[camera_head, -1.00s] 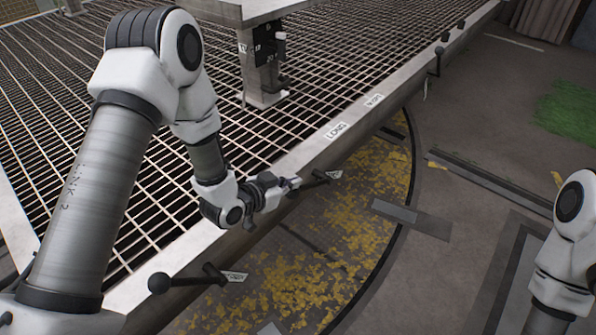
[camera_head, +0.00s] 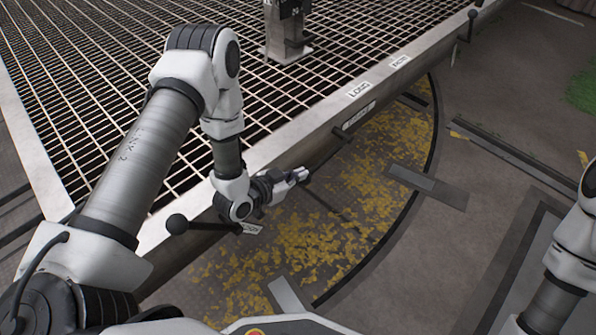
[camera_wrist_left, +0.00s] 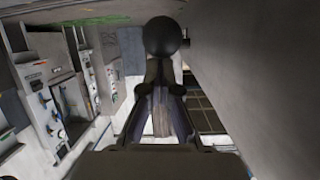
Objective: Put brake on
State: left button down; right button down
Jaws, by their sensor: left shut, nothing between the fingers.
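A black ball-knobbed lever (camera_head: 177,224) sticks out from the turntable's edge beam at the lower left of the head view, with a small white label beside it. Another dark lever (camera_head: 343,134) stands further along the beam, with its own label (camera_head: 358,117). I cannot read which lever is the brake. My left gripper (camera_head: 304,175) is shut and empty, held outside the beam, short of this second lever. In the left wrist view a black ball knob (camera_wrist_left: 163,37) shows just beyond the closed fingertips (camera_wrist_left: 160,65), apparently not gripped. My right gripper is out of view.
The grated turntable deck (camera_head: 100,70) fills the upper left, with a metal post (camera_head: 285,45) on it. More labels (camera_head: 399,62) and a far lever (camera_head: 472,22) line the beam. A panel with controls (camera_wrist_left: 60,95) shows on the wrist view's left.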

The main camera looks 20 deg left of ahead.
pick_arm(q)
jog(key=shift+s+a+f, duration=0.1)
jog(key=shift+s+f, duration=0.1)
jog(key=shift+f, duration=0.35)
jog(key=shift+s+f, duration=0.2)
jog(key=shift+f, duration=0.3)
notch_tip(320, 180, up, 12)
jog(key=shift+w, duration=0.4)
